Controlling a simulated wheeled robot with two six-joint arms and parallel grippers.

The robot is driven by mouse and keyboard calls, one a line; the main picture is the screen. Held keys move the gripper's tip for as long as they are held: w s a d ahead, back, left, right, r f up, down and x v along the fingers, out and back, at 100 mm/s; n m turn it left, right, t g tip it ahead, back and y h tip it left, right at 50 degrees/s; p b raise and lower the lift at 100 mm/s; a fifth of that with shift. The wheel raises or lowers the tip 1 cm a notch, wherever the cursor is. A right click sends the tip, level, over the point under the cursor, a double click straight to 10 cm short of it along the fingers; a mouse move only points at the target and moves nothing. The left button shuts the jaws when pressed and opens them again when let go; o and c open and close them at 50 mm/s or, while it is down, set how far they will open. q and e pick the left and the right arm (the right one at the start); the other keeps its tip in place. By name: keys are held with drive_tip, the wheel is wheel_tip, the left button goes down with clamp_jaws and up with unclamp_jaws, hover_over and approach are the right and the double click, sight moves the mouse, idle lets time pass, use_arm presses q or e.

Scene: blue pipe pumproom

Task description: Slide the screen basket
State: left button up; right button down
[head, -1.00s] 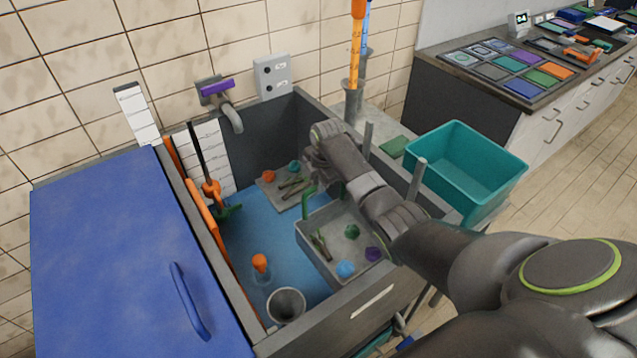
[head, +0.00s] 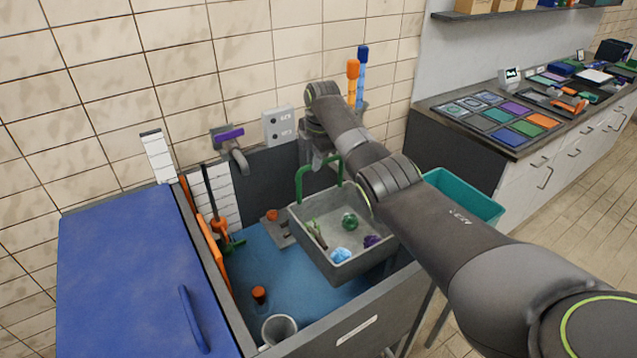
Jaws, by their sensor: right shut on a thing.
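The grey screen basket (head: 342,262) hangs above the blue floor of the sink (head: 262,258), slightly tilted. It holds a green lump, a blue lump, a purple lump and some thin twig-like pieces. A green handle (head: 299,181) arches over its back left side. My right gripper (head: 322,165) is shut on the basket at its back edge by the green handle; the fingertips are partly hidden by the arm. My left gripper is not in view.
A teal bin (head: 463,197) stands right of the sink, partly behind my right arm. A blue lid (head: 135,280) is on the left. An orange-topped piece (head: 259,294) and a grey cup (head: 279,328) are in the sink. Orange and blue tools (head: 353,72) stand behind.

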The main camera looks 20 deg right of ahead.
wheel_tip(320, 180, up, 2)
drive_tip(key=shift+r, duration=0.15)
drive_tip(key=shift+r+p, duration=0.35)
drive_tip(key=shift+r, duration=0.05)
drive_tip(key=c, duration=1.4)
unclamp_jaws()
drive_tip(key=s+r+b, duration=0.3)
drive_tip(key=r+b, duration=0.1)
drive_tip(key=r, duration=1.3)
drive_tip(key=shift+s+d, duration=0.2)
drive_tip(key=shift+d, duration=0.05)
